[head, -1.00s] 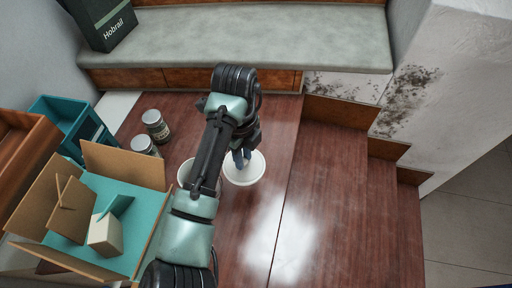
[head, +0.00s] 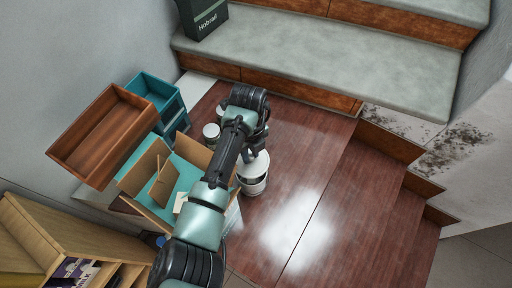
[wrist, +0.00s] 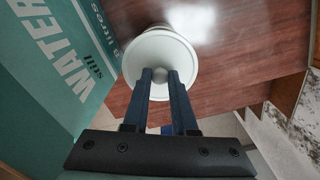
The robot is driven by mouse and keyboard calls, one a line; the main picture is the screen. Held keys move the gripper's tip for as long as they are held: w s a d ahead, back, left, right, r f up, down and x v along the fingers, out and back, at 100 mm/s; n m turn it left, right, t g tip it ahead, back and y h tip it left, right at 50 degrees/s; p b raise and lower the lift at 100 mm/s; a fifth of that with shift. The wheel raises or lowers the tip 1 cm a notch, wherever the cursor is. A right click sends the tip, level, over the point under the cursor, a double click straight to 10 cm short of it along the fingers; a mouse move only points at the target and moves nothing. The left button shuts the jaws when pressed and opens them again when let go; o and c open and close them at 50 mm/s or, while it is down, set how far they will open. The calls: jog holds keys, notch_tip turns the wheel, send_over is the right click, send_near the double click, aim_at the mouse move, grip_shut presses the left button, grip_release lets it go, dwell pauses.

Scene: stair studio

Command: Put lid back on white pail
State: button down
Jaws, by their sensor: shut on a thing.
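The white round lid (wrist: 160,52) fills the middle of the wrist view, with its grey knob between the tips of my gripper (wrist: 160,76). My gripper is shut on the knob. In the head view my gripper (head: 247,154) hangs over the white lid (head: 259,161), and the white pail (head: 254,186) shows directly beneath it. The lid is above the pail, roughly lined up with it. I cannot tell whether it rests on the rim or hovers just over it. My arm covers part of the pail.
An open cardboard box (head: 145,172) with teal inside stands left of the pail; its printed teal side (wrist: 60,50) is close in the wrist view. Jars (head: 211,131) stand behind. A wooden tray (head: 103,135) is further left. The wooden floor (head: 330,190) to the right is clear.

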aim_at(251, 164)
jog(key=shift+f+b, duration=2.2)
jog(key=shift+f, duration=0.15)
jog(key=shift+f+b, duration=0.55)
jog(key=shift+f, duration=0.3)
jog(key=shift+f+p, duration=0.15)
jog(key=shift+p, duration=0.15)
dwell(0.3)
jog(key=c, duration=0.6)
grip_release()
jog(key=shift+c, duration=0.2)
jog(key=shift+o, duration=0.2)
jog(key=o, duration=0.4)
jog(key=shift+o, duration=0.2)
